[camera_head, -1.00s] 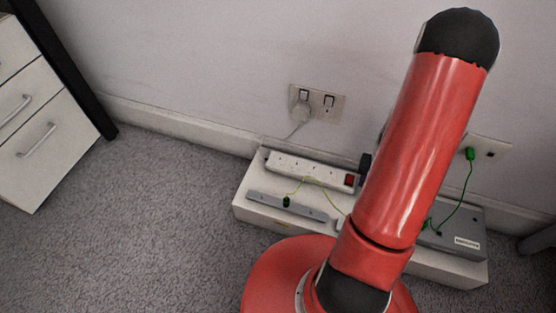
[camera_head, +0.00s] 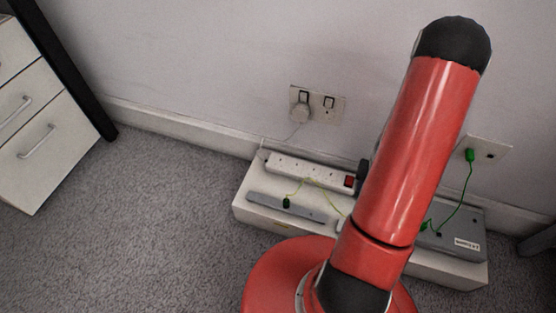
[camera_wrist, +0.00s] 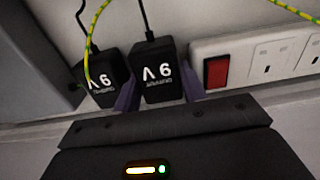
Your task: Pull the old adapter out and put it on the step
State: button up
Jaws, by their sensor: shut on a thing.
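The left-hand adapter (camera_wrist: 102,80) stands close by the left finger. I cannot tell from the labels which is the old one. What lies under the held adapter is hidden. In the head view the pale step (camera_head: 262,219) stands against the wall; my arm hides the gripper there.
A white power strip (camera_head: 290,170) with a red switch (camera_wrist: 216,73) lies on the step, beside a grey bar (camera_head: 267,202). A grey box (camera_head: 462,221) is at right. Green-yellow wires cross near the adapters. Wall sockets (camera_head: 330,108) are above; carpet is clear at left.

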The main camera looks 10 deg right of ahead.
jog(key=shift+f, duration=0.2)
jog(key=o, duration=1)
jog(key=shift+o, duration=0.2)
jog(key=shift+w+a+r+p, duration=0.15)
jog(key=shift+r+p, duration=1)
jog(key=shift+r, duration=0.4)
jog(key=shift+r+p, duration=0.65)
jog(key=shift+r, duration=0.3)
notch_tip(320, 180, up, 8)
jog(key=p, duration=0.1)
jog(key=shift+p, duration=0.35)
jog(key=shift+f, duration=0.1)
